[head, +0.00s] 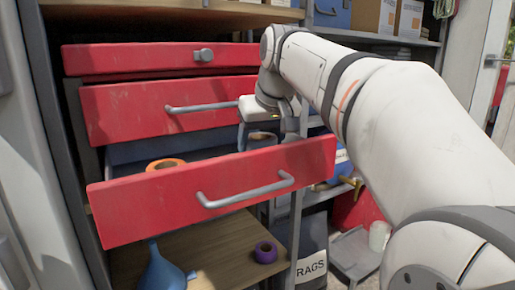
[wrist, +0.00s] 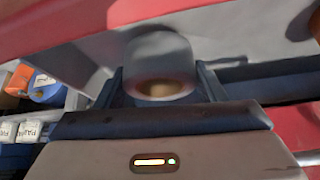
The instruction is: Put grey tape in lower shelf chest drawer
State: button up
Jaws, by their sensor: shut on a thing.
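A red chest stands on a shelf, and its lowest drawer (head: 225,190) is pulled open. My gripper (head: 265,138) points down at the right part of this open drawer, behind its red front. It is shut on a grey tape roll (head: 262,141). In the wrist view the grey tape (wrist: 160,62) sits between the two dark fingers of my gripper (wrist: 160,90). The drawer's front hides the tape's lower side in the head view, so I cannot tell whether it touches the drawer floor. An orange tape roll (head: 165,164) lies in the drawer's left part.
The middle drawer (head: 150,108) with its handle is close behind my gripper and sticks out less. The top drawer (head: 150,60) is above it. A purple tape roll (head: 266,252), a blue funnel-like item (head: 162,272) and a RAGS container (head: 312,260) are below.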

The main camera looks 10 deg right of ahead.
jog(key=shift+f, duration=0.9)
jog(key=shift+f, duration=0.2)
jog(key=o, duration=1)
jog(key=shift+r, duration=0.45)
jog(key=v, duration=1.1)
jog(key=shift+s+d+r, duration=0.1)
jog(key=shift+s+r, duration=0.05)
jog(key=shift+r, duration=0.05)
